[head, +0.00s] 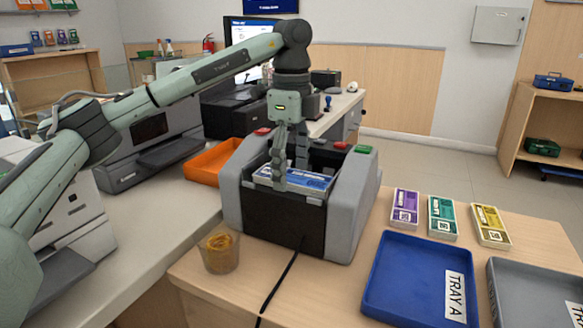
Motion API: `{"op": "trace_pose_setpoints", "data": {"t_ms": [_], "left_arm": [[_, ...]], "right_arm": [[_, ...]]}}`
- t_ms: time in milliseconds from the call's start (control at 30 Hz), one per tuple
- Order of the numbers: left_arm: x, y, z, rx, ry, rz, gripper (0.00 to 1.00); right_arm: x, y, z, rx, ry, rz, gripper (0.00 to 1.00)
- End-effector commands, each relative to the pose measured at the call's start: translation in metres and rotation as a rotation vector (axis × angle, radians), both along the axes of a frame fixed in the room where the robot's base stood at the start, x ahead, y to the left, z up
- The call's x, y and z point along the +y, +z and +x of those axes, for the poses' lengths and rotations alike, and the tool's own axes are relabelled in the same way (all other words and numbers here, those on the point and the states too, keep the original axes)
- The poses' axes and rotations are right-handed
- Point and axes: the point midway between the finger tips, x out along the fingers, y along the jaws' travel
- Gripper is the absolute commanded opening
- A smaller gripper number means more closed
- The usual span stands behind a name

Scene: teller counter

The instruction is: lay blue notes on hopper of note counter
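The blue notes (310,181) are a flat bundle lying in the hopper at the top of the grey and black note counter (355,195), between its two side walls. My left gripper (287,176) points straight down over the bundle. One finger shows in front of the notes and the other partly behind them. Whether the fingers press on the bundle or stand just clear of it cannot be told. My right gripper is not in view.
Purple (405,209), green (442,218) and yellow (491,226) bundles lie right of the counter. A blue tray (405,281) and a grey tray (535,290) are in front of them. An orange tray (205,168) and a cup of rubber bands (219,252) are at the left. A black cable (282,275) crosses the front.

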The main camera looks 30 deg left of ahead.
Motion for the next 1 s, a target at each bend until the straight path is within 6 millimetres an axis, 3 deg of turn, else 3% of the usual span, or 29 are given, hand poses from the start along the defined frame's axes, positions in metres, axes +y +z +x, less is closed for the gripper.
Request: {"op": "trace_pose_setpoints", "data": {"t_ms": [333,500,700,1000], "left_arm": [[0.0,0.01,0.0,-0.001,0.0,-0.001,0.71],[-0.001,0.045,0.001,-0.004,0.0,-0.001,0.71],[0.0,0.09,0.0,-0.004,0.0,0.0,0.71],[0.0,0.122,0.0,0.0,-0.001,0.0,0.71]], "right_arm": [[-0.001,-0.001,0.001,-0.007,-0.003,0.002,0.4],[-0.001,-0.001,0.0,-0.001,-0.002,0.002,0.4],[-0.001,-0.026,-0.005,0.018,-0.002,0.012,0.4],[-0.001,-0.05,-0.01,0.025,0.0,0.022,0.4]]}}
